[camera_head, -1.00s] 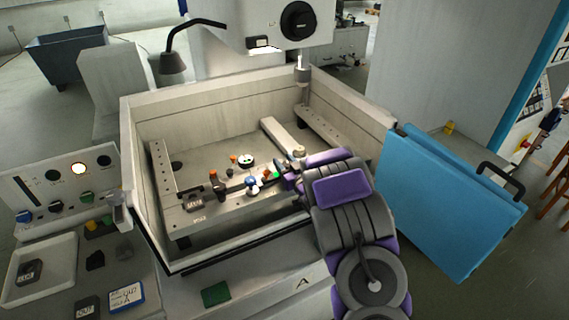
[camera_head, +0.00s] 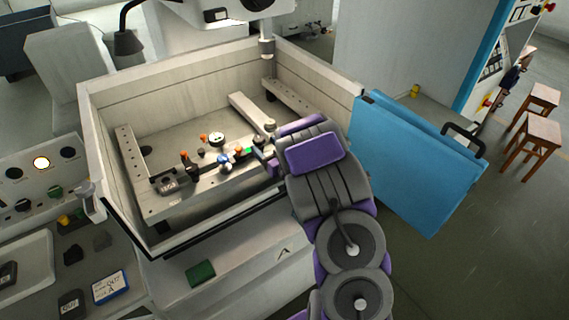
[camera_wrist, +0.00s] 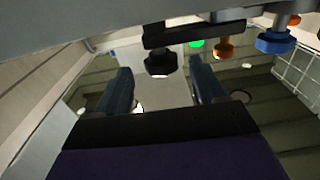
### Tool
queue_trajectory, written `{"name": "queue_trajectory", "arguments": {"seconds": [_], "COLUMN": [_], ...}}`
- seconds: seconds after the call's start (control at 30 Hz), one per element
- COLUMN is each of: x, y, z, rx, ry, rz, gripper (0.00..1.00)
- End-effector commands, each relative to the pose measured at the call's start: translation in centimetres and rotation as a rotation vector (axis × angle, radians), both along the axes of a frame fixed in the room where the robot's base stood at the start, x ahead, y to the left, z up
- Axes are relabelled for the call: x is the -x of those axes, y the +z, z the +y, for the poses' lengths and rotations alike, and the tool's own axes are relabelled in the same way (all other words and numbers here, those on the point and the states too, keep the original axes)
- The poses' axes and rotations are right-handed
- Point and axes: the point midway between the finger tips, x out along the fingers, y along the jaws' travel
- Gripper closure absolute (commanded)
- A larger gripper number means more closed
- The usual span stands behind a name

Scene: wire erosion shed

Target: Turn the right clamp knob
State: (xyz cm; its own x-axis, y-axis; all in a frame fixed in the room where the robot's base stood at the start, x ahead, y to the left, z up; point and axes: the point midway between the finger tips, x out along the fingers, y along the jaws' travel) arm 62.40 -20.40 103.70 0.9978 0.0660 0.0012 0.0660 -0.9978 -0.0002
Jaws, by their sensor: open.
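A black clamp knob (camera_wrist: 161,63) hangs from a dark bar in the wrist view, centred between my two fingers. My gripper (camera_wrist: 161,85) is open, one finger on each side of the knob; I see no clear contact. In the head view my gripper (camera_head: 271,162) reaches the right end of the clamp beam (camera_head: 205,186) inside the tank, and my wrist partly hides that end. A blue knob (camera_head: 223,159) sits further left on the beam; it also shows at the upper right of the wrist view (camera_wrist: 275,41). A green light (camera_head: 248,151) is close to my gripper.
The tank wall (camera_head: 95,150) surrounds the beam. An orange knob (camera_wrist: 225,48) is right of the black one. A lamp (camera_head: 127,42) and machine head (camera_head: 267,45) stand over the tank. The blue door (camera_head: 410,160) is open to the right of my arm.

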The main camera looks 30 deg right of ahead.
Motion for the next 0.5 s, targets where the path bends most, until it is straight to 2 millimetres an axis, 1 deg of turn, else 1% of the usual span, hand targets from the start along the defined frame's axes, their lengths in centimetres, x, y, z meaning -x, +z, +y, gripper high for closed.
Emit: {"name": "queue_trajectory", "arguments": {"seconds": [0.03,0.23,0.4,0.5], "x": [1.2,5.5,8.1,8.9], "y": [-0.1,-0.1,0.3,0.0], "z": [-0.2,-0.5,-0.8,-0.8], "rx": [-0.001,-0.002,-0.009,-0.008], "ry": [-0.004,-0.004,-0.007,-0.003], "rz": [0.008,0.008,0.007,0.01], "gripper": [0.3,0.3,0.3,0.3]}}
